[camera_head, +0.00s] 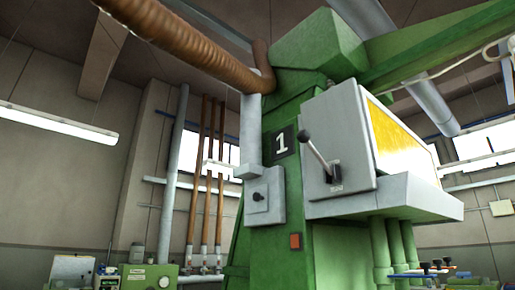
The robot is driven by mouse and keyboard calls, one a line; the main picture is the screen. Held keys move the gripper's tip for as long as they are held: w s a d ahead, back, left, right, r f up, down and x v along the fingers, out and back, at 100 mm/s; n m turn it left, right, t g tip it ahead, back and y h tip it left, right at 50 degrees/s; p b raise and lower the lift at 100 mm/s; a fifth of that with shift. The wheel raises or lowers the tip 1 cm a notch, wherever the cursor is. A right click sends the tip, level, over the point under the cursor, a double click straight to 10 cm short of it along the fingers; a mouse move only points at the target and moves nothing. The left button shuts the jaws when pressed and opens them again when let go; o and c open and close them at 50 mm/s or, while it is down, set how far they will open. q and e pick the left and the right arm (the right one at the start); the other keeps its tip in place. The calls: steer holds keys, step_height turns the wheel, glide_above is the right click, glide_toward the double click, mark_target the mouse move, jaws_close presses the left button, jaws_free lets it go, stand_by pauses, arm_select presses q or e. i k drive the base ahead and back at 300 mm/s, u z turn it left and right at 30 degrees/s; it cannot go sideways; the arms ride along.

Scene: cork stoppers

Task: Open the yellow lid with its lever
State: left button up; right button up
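The yellow lid (398,138) shows at a slant on the front of a grey box on the green machine, at the right of the head view. It looks closed. Neither of my grippers is in the head view.
The green machine (279,220) bears a sign "1" and a small grey switch box (264,196). A grey ledge (400,198) juts out below the lid. A brown hose (185,40) runs overhead. Workbenches with equipment stand at the lower left (140,276) and lower right.

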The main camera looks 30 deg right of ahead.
mark_target(304, 136)
steer(key=z, duration=0.1)
steer(key=i, duration=0.85)
steer(key=z, duration=0.4)
